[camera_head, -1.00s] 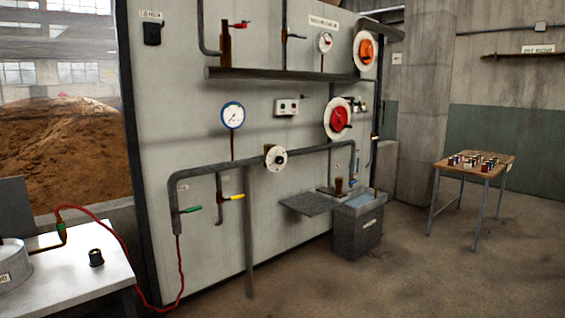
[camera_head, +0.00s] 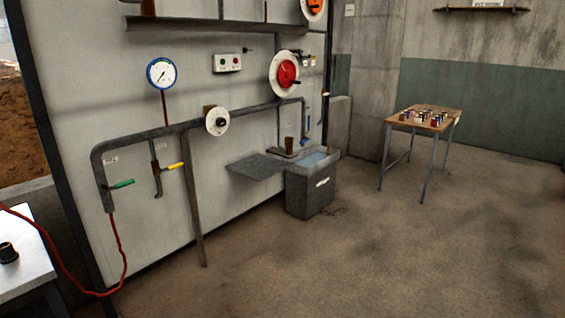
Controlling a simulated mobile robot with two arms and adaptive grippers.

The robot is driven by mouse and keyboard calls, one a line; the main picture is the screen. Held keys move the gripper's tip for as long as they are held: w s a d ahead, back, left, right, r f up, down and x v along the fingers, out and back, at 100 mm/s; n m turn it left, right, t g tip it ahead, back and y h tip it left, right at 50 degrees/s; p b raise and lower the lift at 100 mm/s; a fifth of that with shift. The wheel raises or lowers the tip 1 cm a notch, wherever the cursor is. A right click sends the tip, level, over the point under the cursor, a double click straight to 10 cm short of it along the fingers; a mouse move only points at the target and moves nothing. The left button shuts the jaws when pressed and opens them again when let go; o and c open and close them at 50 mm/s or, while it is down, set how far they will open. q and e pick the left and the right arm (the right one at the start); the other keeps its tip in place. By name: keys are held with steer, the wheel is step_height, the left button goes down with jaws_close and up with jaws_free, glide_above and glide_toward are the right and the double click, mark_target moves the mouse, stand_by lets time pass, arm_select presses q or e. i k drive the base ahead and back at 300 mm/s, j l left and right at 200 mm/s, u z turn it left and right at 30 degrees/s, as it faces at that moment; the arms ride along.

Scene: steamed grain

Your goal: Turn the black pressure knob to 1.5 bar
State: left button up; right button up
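A small black knob on a round white dial plate (camera_head: 217,121) sits on the horizontal grey pipe on the wall panel. The pointer setting on it is too small to read. A blue-rimmed pressure gauge (camera_head: 161,73) with a white face stands above the pipe to the left; its scale is too small to read. Another black knob-like piece (camera_head: 8,252) stands on the white table at the lower left. Neither of my grippers is in view.
Green (camera_head: 123,184) and yellow (camera_head: 175,167) valve levers and a red hose (camera_head: 119,245) hang at the left. A grey shelf (camera_head: 258,166) and a water-filled tank (camera_head: 311,196) jut out at the panel's right. A wooden table (camera_head: 408,119) stands farther right. The floor in front is clear.

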mark_target(221, 122)
steer(key=i+l+z, duration=0.25)
steer(key=i, duration=0.65)
steer(key=i+z, duration=0.25)
steer(key=i, duration=0.65)
